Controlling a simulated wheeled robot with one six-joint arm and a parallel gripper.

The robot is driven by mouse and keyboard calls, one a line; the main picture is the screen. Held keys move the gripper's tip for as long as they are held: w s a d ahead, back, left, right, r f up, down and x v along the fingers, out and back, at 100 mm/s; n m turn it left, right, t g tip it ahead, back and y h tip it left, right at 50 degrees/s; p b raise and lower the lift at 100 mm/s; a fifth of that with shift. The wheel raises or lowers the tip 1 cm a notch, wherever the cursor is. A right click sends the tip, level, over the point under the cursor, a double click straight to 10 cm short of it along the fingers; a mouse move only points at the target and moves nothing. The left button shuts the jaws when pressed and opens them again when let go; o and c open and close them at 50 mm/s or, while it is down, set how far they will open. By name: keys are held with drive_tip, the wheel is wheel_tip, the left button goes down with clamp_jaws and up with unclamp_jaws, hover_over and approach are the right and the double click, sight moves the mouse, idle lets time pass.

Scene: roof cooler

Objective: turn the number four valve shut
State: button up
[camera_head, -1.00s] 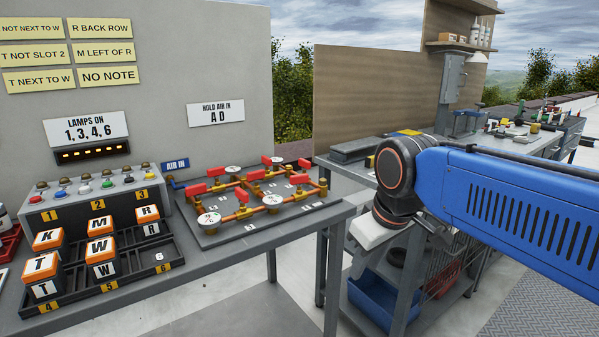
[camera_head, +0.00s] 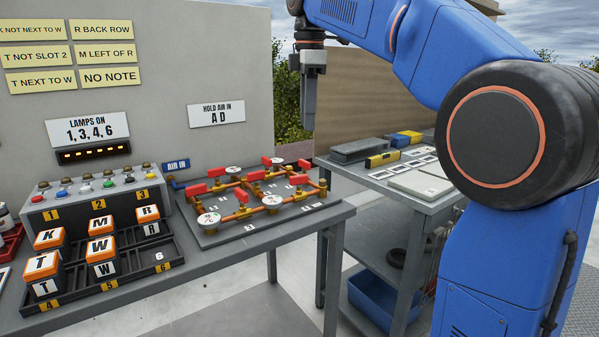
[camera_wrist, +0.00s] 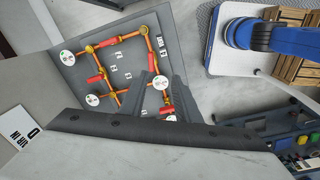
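The valve board (camera_head: 230,238) lies on the grey bench, a grid of brass pipes with red valve handles (camera_head: 254,175) and round white gauges (camera_head: 209,219). Small number labels stand by the valves, but they are too small to read, so I cannot tell which valve is number four. My gripper (camera_head: 308,126) hangs pointing down, high above the board's far right side. In the wrist view my dark fingers (camera_wrist: 158,82) cover part of the pipes and handles below. Whether they are apart is unclear, and I see nothing held.
A lamp box (camera_head: 98,200) with coloured buttons and a rack (camera_head: 150,272) of lettered orange-and-white blocks stand left of the board. The wall (camera_head: 170,110) with signs rises behind. A second bench (camera_head: 440,200) with flat items stands to the right, across a gap.

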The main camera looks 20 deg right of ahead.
sight(299, 176)
drive_tip(key=w+a+r+n, duration=0.1)
drive_tip(key=w+r+n, duration=0.1)
drive_tip(key=w, duration=0.1)
drive_tip(key=shift+g, duration=0.3)
wheel_tip(299, 176, down, 17)
drive_tip(key=shift+w+a+f, duration=0.1)
drive_tip(key=shift+w+f, duration=0.05)
idle(0.4)
clamp_jaws()
